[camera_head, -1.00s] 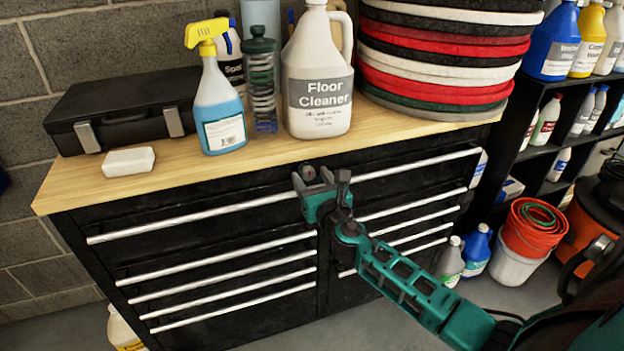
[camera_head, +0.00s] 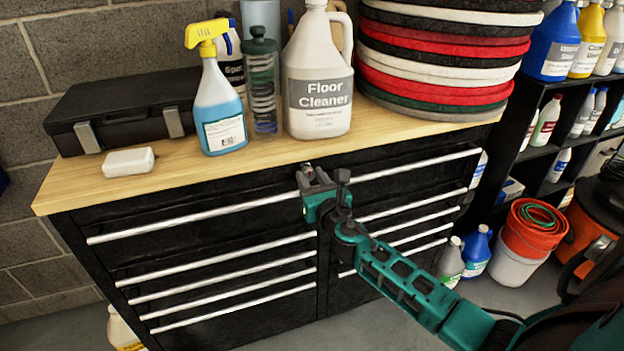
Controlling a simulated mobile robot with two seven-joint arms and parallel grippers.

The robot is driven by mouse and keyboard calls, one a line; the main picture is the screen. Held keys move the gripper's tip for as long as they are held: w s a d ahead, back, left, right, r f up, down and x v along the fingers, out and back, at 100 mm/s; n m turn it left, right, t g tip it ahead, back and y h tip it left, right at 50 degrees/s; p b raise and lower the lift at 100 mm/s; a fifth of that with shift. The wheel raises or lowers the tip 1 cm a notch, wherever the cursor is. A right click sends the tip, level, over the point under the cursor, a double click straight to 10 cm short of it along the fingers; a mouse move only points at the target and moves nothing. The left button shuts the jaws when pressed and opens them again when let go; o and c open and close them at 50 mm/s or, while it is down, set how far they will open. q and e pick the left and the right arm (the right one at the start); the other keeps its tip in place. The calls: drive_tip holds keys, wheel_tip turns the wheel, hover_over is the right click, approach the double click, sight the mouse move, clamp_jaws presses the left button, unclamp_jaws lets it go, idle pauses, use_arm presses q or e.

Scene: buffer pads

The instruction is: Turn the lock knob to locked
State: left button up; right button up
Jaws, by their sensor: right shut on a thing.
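My right gripper (camera_head: 323,178) is at the upper front of the black tool cabinet (camera_head: 322,262), just under the wooden top's front edge and between the left and right drawer columns. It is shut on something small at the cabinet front. The lock knob is hidden behind the gripper's fingers, so I cannot see which way it points. My left gripper is not in view.
On the wooden top (camera_head: 75,190) stand a blue spray bottle (camera_head: 218,110), a floor cleaner jug (camera_head: 318,65), a stack of pads (camera_head: 445,50), a black case (camera_head: 120,105) and a white block (camera_head: 129,161). A bucket (camera_head: 515,265) stands on the floor at right.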

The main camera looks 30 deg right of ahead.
drive_tip(key=shift+m, duration=0.3)
drive_tip(key=m+b, duration=0.1)
drive_tip(key=m, duration=0.2)
drive_tip(key=shift+f+m, duration=0.1)
drive_tip(key=shift+m, duration=0.3)
drive_tip(key=m+b, duration=0.1)
drive_tip(key=m, duration=0.4)
drive_tip(key=shift+d, duration=0.1)
drive_tip(key=m, duration=0.7)
drive_tip(key=shift+m, duration=0.7)
drive_tip(key=shift+f, duration=0.1)
